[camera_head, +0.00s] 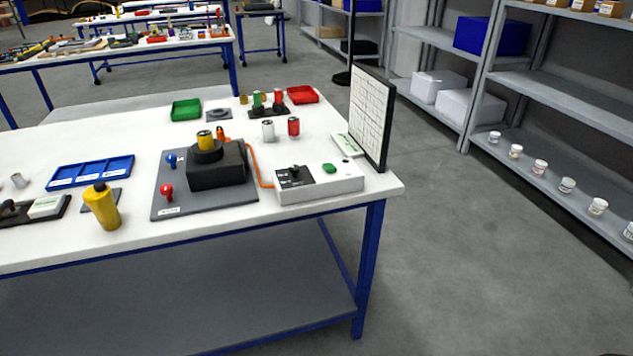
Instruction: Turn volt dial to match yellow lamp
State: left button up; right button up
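A white control box (336,188) stands near the right front of the white table. It has a black panel with a small dark dial (295,172) on its left and a green button (329,168) on its right. The dial's setting is too small to read. An orange cable (256,163) runs from the box to a black block (222,165) on a grey plate. A yellow cylinder (206,140), possibly the lamp, stands upright on the block in a dark ring. Whether it is lit I cannot tell. Neither of my grippers is in view.
An upright chart board (371,117) stands behind the box at the table's right edge; its writing is unreadable. A yellow bottle (102,207), a blue tray (62,183) and red and green bins stand around. Floor to the right is clear up to the shelves (550,103).

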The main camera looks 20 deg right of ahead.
aim_at(294, 169)
jog(key=i+j, duration=0.1)
jog(key=i, duration=0.8)
jog(key=j, duration=0.05)
